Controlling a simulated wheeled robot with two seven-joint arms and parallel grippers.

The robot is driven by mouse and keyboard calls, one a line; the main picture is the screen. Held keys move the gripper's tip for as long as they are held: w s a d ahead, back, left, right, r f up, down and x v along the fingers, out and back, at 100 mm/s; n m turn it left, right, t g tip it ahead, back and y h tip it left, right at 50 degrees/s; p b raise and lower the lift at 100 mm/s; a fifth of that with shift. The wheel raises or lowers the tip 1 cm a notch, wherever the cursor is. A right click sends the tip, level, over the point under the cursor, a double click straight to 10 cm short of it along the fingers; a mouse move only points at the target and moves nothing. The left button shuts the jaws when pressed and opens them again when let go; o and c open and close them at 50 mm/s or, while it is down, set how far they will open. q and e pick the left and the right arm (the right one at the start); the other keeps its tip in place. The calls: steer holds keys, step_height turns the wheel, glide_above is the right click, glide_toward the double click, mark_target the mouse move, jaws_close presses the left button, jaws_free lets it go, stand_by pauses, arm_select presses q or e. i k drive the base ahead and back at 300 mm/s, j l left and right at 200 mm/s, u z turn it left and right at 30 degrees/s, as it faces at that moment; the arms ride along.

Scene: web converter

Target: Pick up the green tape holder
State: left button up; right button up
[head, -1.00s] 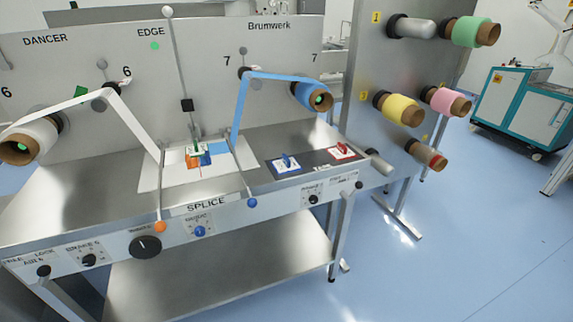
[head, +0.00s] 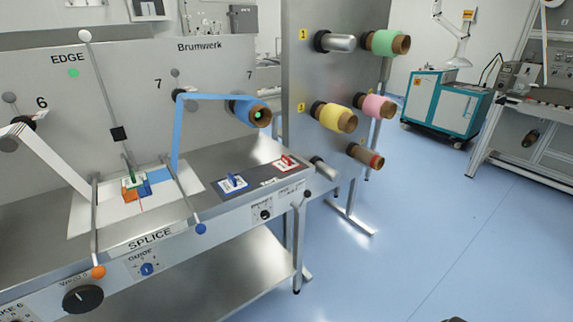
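The green tape holder (head: 133,181) is a small piece with a green handle and a pale base. It sits on the white splice plate (head: 190,198) at the left of the bench, against an orange block (head: 129,195) and a blue block (head: 145,188). Whether it rests on the blocks or behind them is too small to tell. Neither of my grippers is in view.
A blue holder (head: 233,182) and a red holder (head: 286,163) sit on a dark strip on the bench (head: 250,155). Two levers with orange (head: 98,272) and blue (head: 201,229) knobs cross the front edge. A roll rack (head: 297,75) stands right. Floor (head: 430,230) is open at right.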

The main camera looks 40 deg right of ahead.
mark_target(134, 180)
steer(key=i+j+z, duration=0.15)
steer(key=z, duration=0.2)
steer(key=i+j+z, duration=0.2)
steer(key=z, duration=0.15)
